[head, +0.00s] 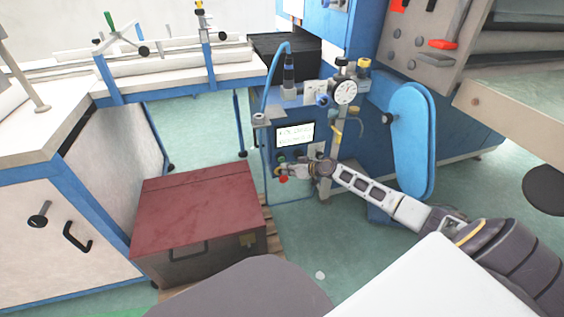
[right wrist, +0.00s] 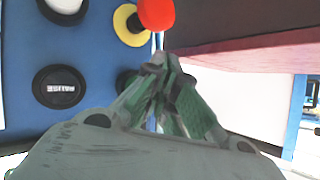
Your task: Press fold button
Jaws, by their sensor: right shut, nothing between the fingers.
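The control panel with a lit screen (head: 294,133) stands on the blue machine in the middle of the head view. In the right wrist view its blue face (right wrist: 25,60) carries a black round button with white lettering (right wrist: 60,87), a pale button (right wrist: 65,4) at the top edge and a red knob on a yellow ring (right wrist: 155,12). Another dark button (right wrist: 124,78) is partly hidden by my fingers. I cannot read which is the fold button. My right gripper (head: 284,171) is shut and empty, close to the panel below the screen; its fingertips (right wrist: 160,62) lie just below the red knob. My left gripper is out of view.
A dark red chest (head: 192,210) stands on the floor left of the panel. A dial gauge (head: 344,91) and a blue belt cover (head: 409,140) are above and right of my right arm. A white-topped bench (head: 40,130) is at the left.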

